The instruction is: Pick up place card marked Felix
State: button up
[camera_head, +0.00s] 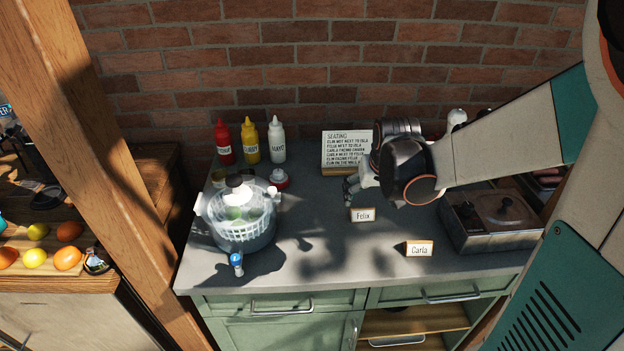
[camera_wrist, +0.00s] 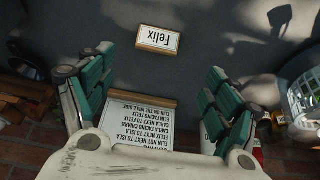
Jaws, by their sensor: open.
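The place card marked Felix (camera_head: 362,215) stands on the grey counter, in front of the seating sign. In the wrist view the Felix card (camera_wrist: 159,39) appears upside down, beyond and between the fingertips. My gripper (camera_head: 351,188) is just behind the card, close to the counter. In the wrist view my gripper (camera_wrist: 158,75) has its two green-padded fingers spread wide, with nothing between the pads. The card is apart from both fingers. A second card, marked Carla (camera_head: 419,249), stands nearer the counter's front edge, to the right.
The seating sign (camera_head: 345,150) stands behind my gripper. A salad spinner (camera_head: 242,222) and a small blue-topped shaker (camera_head: 237,262) are to the left. Sauce bottles (camera_head: 249,140) stand at the back. A metal box (camera_head: 492,222) is at right. The counter between spinner and cards is clear.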

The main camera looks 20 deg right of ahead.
jog(key=b, duration=0.2)
send_over(362, 211)
jog(key=s, duration=0.2)
jog(key=f, duration=0.5)
jog(key=shift+a+f, duration=0.25)
jog(key=shift+f, duration=0.15)
jog(key=shift+w+d+b+x, duration=0.15)
jog(key=shift+b+x, duration=0.45)
jog(key=shift+x, duration=0.75)
jog(key=shift+w+d+b+x, duration=0.15)
jog(key=shift+b+x, duration=0.45)
jog(key=shift+x, duration=0.75)
jog(key=shift+a+r, duration=0.1)
jog(key=shift+r, duration=0.1)
jog(key=c, duration=1)
